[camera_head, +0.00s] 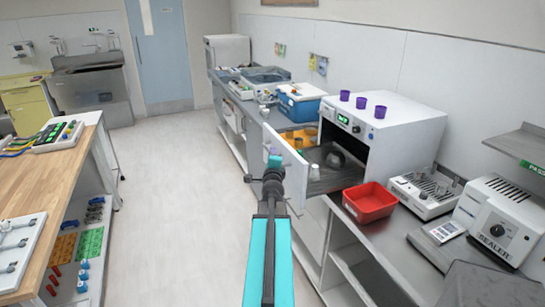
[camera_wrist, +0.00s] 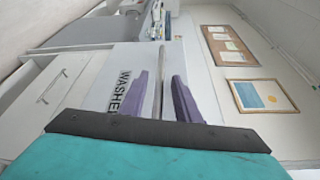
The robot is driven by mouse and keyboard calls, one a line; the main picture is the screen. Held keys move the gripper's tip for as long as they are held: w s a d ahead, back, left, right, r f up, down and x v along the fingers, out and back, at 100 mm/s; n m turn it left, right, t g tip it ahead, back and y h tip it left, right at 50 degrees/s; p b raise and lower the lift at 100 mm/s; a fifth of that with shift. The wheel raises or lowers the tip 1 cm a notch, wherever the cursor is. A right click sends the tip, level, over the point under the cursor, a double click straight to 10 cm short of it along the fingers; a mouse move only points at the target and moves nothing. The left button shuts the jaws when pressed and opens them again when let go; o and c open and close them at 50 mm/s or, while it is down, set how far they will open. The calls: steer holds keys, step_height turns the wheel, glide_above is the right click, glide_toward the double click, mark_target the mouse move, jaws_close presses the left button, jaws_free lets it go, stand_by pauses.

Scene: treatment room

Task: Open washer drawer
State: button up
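The washer (camera_head: 383,135) is a white box-shaped machine on the right-hand counter with a small green display. Its drawer (camera_head: 325,165) stands out from the front, and its grey inside with some pale items shows. The drawer's white front panel (camera_head: 293,152) faces my arm. In the wrist view the panel (camera_wrist: 108,65) bears the letters "WASHE", the rest hidden. My gripper (camera_head: 273,164) is at this panel. In the wrist view its two purple fingers (camera_wrist: 159,82) are apart, on either side of a metal handle bar (camera_wrist: 159,88), with visible gaps. The gripper is open.
Purple cups (camera_head: 361,103) stand on the washer. A red bin (camera_head: 370,202) sits on the counter right of the drawer, and a blue box (camera_head: 301,103) stands beyond it. A wooden bench (camera_head: 52,180) is at left. The floor (camera_head: 185,190) between is clear.

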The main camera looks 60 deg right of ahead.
steer(key=shift+v, duration=2.45)
steer(key=shift+s+d, duration=0.1)
steer(key=shift+s, duration=0.05)
